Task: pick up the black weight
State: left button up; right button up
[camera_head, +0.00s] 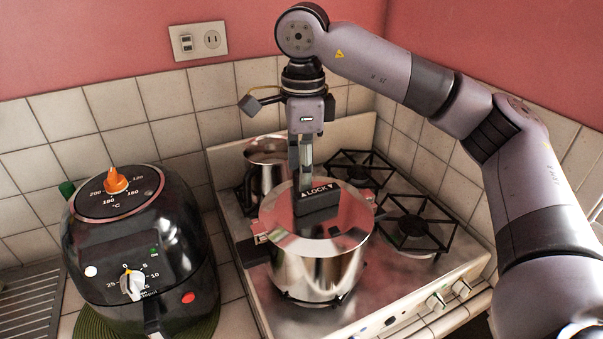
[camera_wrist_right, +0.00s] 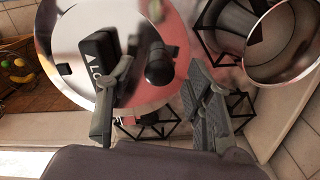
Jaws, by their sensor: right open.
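A black round weight (camera_wrist_right: 158,64) sits on the lid of the silver pressure cooker (camera_head: 315,270), beside the black LOCK handle (camera_head: 318,200). In the head view the weight is hidden behind the handle and my gripper. My right gripper (camera_head: 305,172) points down over the lid, just behind the handle. In the right wrist view my right gripper (camera_wrist_right: 162,72) is open, with one finger on each side of the weight. The left finger overlaps the LOCK handle in that view; I cannot tell whether they touch. My left gripper is not in view.
The cooker stands on a gas stove (camera_head: 395,290) with black grates. A steel pot (camera_head: 266,160) stands close behind it. A black air fryer (camera_head: 140,255) is at the left. Tiled walls close in the back and right. The front right burner is clear.

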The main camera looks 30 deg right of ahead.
jog(key=shift+f, duration=0.5)
grip_shut()
